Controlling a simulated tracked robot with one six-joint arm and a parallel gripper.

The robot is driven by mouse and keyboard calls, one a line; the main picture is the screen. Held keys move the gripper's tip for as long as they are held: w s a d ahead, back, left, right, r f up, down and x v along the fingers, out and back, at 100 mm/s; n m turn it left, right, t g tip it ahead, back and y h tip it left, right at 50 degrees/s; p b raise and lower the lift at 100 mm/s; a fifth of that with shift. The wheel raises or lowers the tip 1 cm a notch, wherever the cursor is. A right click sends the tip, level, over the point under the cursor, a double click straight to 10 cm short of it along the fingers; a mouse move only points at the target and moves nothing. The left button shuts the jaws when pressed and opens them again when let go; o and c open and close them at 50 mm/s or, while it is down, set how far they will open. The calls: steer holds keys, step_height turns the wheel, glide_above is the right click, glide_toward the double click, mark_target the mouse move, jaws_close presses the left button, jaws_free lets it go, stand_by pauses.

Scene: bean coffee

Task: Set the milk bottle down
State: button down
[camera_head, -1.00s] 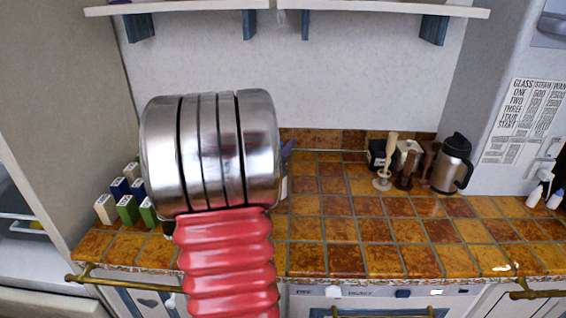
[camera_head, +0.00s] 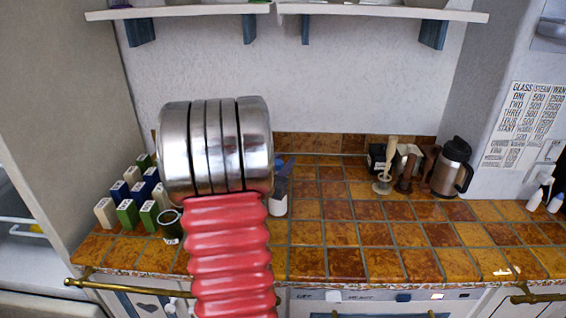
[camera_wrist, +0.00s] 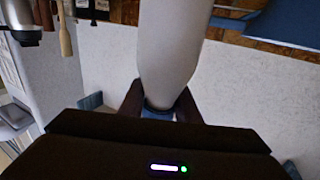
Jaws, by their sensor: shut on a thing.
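The milk bottle is a white, smooth bottle (camera_wrist: 170,40) in the wrist view, with a blue part at its narrow end. My gripper (camera_wrist: 158,108) is shut on it there, with dark fingers on both sides of the narrow end. The bottle's wide end runs out of the top of the picture. In the head view my arm hides most of the gripper. A pale part of the bottle (camera_head: 278,206) shows just right of my arm, over the tiled counter. I cannot tell whether its base touches the tiles.
Several white, green and blue cartons (camera_head: 128,213) stand at the counter's left, with a dark cup (camera_head: 170,226) beside them. A steel jug (camera_head: 452,168) and tampers (camera_head: 383,180) stand at the back right. The middle of the tiled counter (camera_head: 345,232) is clear.

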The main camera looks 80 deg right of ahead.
steer(key=c, duration=1.3)
jaws_free()
steer(key=w+a, duration=0.2)
steer(key=a, duration=0.9)
steer(key=shift+a, duration=0.4)
